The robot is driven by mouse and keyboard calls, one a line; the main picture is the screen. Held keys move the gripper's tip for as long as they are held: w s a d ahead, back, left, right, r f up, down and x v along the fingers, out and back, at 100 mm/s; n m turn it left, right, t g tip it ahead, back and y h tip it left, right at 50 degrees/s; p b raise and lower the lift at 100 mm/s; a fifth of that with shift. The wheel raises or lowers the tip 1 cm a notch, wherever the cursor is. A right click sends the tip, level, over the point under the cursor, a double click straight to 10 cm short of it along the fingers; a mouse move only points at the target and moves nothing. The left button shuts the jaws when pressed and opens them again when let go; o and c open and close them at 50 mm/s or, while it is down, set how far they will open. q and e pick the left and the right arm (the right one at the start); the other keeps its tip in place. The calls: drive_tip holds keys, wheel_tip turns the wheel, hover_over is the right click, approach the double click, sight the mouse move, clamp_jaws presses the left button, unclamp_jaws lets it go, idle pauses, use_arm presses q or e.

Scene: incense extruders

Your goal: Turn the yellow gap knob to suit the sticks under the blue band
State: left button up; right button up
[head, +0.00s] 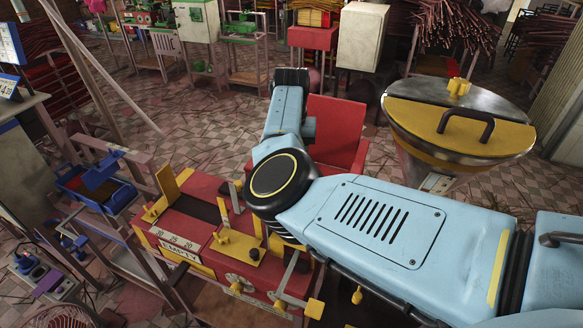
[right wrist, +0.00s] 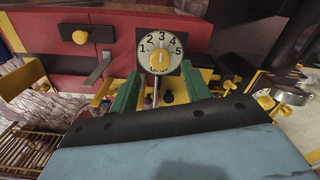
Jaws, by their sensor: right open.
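In the right wrist view a square black plate carries a pale round dial (right wrist: 174,54) numbered 1 to 5. The yellow knob (right wrist: 159,62) sits at its centre; I cannot tell surely which number it points to. My right gripper (right wrist: 160,90) is open, its two green fingers apart below and either side of the dial, with nothing held between them. In the head view my blue right arm reaches over the red machine (head: 204,203), and the gripper itself is hidden. My left gripper is not in view. I cannot make out the blue band or its sticks.
A metal drum with a yellow lid (head: 508,137) stands at the right. A red chair-like panel (head: 335,125) lies behind my arm.

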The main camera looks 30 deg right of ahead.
wheel_tip(320, 180, up, 9)
drive_tip(key=shift+b, duration=0.4)
